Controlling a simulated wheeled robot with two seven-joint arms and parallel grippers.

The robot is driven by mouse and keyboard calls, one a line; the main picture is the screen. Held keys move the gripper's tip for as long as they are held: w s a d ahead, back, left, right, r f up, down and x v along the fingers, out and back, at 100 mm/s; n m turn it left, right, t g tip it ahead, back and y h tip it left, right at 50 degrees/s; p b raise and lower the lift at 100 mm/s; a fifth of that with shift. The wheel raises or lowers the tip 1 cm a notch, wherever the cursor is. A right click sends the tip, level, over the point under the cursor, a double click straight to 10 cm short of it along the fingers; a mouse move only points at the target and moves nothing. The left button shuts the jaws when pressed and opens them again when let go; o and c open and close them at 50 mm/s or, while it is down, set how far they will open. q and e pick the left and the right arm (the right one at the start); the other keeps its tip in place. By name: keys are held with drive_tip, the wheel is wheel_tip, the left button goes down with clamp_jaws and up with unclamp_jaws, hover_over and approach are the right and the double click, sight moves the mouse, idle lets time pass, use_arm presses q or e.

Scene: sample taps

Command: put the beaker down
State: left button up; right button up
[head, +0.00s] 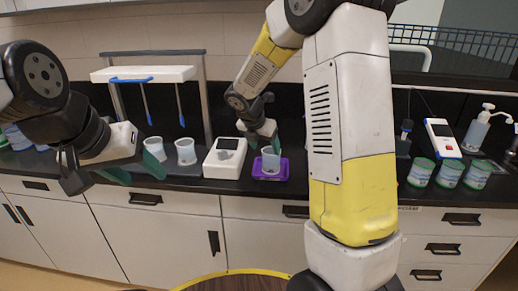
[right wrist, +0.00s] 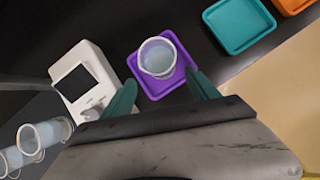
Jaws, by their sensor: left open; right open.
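The beaker (head: 270,158) is a clear cup with pale liquid. It stands upright on a purple tray (head: 259,175) on the black counter. The right wrist view shows the same beaker (right wrist: 158,58) inside the rim of the purple tray (right wrist: 153,91). My right gripper (head: 265,147) is just behind and above the beaker. In the right wrist view its green fingertips (right wrist: 160,92) are spread apart and empty, with the beaker beyond them and not gripped. My left gripper (head: 138,172) is open and empty at the left, over the counter's front edge.
A white device with a screen (head: 224,158) stands just left of the purple tray. Two more beakers (head: 186,151) are further left, under a white rack (head: 143,74). Green-rimmed jars (head: 449,174) stand at the right.

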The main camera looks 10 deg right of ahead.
drive_tip(key=s+d+r+m+y, duration=0.1)
drive_tip(key=s+r+m, duration=0.4)
drive_tip(key=s+m, duration=0.3)
drive_tip(key=s+d+r+m+y, duration=0.1)
drive_tip(key=s+r+m+y, duration=0.1)
drive_tip(key=s+r+m, duration=0.5)
drive_tip(key=s+a+r+m+t+y, duration=0.1)
drive_tip(key=s+a+m+y, duration=0.1)
drive_tip(key=s+m, duration=1)
drive_tip(key=shift+s+a+r+m+y, duration=0.15)
drive_tip(key=shift+s+a+m+y, duration=0.25)
drive_tip(key=shift+s+a, duration=0.35)
drive_tip(key=shift+s+d, duration=0.1)
drive_tip(key=shift+d, duration=0.05)
